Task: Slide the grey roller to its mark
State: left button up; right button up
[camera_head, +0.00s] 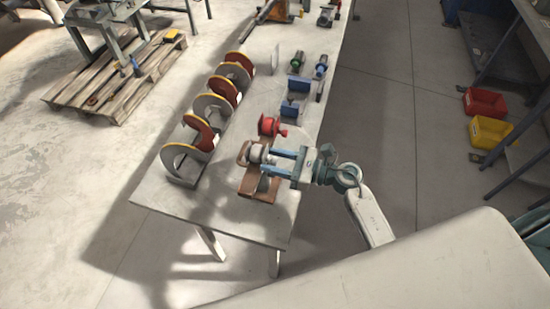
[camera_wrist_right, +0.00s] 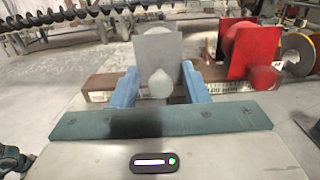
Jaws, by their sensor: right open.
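The grey roller (camera_head: 255,153) sits on a brown base (camera_head: 247,182) near the front of the table in the head view. In the right wrist view, its grey square plate (camera_wrist_right: 157,48) and rounded knob (camera_wrist_right: 160,84) face me. My right gripper (camera_head: 268,161) reaches in from the right. Its blue fingers (camera_wrist_right: 159,76) are open, one on each side of the knob. I cannot tell whether they touch it. The roller's mark cannot be made out. My left gripper is not in view.
A red roller (camera_head: 268,126) stands just behind the grey one, and at right in the wrist view (camera_wrist_right: 250,48). A row of red and grey discs with yellow rims (camera_head: 185,155) lines the table's left side. Blue and green parts (camera_head: 297,62) lie farther back. The table's front (camera_head: 220,215) is clear.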

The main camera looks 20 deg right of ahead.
jog(key=shift+c, duration=0.4)
grip_shut()
jog(key=s+a, duration=0.2)
jog(key=s, duration=0.1)
jog(key=s+a, duration=0.1)
jog(key=shift+s, duration=0.15)
jog(key=shift+d, duration=0.1)
jog(key=shift+o, duration=0.4)
grip_release()
